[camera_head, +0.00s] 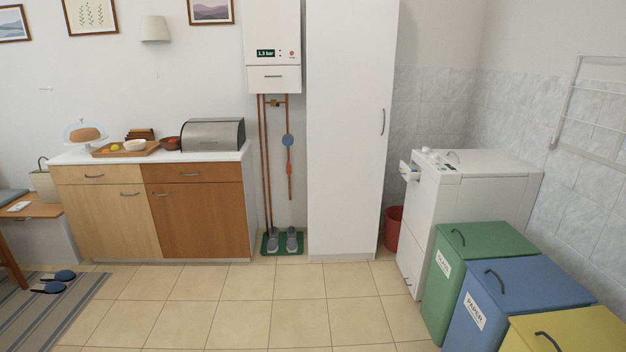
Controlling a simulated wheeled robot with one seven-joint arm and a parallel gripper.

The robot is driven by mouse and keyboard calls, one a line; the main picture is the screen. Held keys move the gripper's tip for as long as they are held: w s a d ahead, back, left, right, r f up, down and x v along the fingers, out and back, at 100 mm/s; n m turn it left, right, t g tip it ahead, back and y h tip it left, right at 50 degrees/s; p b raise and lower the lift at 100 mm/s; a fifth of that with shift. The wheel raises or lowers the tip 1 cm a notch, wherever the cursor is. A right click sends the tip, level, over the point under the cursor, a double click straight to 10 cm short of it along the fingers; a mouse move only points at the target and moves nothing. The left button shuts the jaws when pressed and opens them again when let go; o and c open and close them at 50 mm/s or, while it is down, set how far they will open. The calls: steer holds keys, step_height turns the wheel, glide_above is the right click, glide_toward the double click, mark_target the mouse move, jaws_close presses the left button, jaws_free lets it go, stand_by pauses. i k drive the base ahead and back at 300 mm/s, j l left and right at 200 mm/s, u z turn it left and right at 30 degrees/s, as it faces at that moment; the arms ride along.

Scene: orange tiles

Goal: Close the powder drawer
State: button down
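A white washing machine (487,178) stands at the right against the tiled wall. Its powder drawer (408,171) sticks out from the upper left of its front, pulled open, with a small grey handle or front at its end. The controls lie on the machine's top near that edge. The inside of the drawer is too small to make out. My gripper is not in view.
Green (478,262), blue (522,298) and yellow (565,331) lidded bins stand in front of the machine at the lower right. A red bucket (394,229) sits between machine and tall white cabinet (350,130). The tiled floor (250,310) in the middle is clear.

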mark_target(405, 171)
steer(key=i, duration=3.75)
steer(key=i+z, duration=0.1)
steer(key=i, duration=0.35)
steer(key=i+j+z, duration=0.15)
steer(key=i, duration=0.3)
